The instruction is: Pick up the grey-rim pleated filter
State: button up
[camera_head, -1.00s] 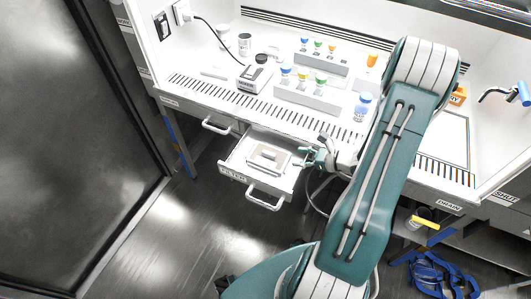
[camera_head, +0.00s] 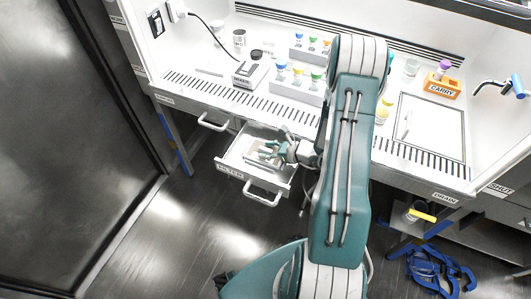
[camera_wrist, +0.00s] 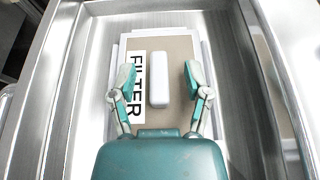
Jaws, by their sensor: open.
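The grey-rim filter (camera_wrist: 178,48) lies flat in an open metal drawer (camera_wrist: 250,100). Its face is tan inside a pale grey rim, with a white raised handle (camera_wrist: 159,80) in the middle and a white FILTER label (camera_wrist: 134,88) at the left. My gripper (camera_wrist: 160,76) is open over the filter, one finger on each side of the handle, with a gap on both sides. I cannot tell how high the fingertips are. In the head view, my gripper (camera_head: 268,152) partly hides the filter in the drawer (camera_head: 235,153).
Metal drawer walls surround the filter, with some bare floor beside it. The bench (camera_head: 190,110) above holds racks of capped vials, a labelled device (camera_head: 248,74) and an orange CARRY block (camera_head: 442,86). Blue straps (camera_head: 435,270) lie on the floor at the right.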

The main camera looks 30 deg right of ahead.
grip_shut()
dwell(0.3)
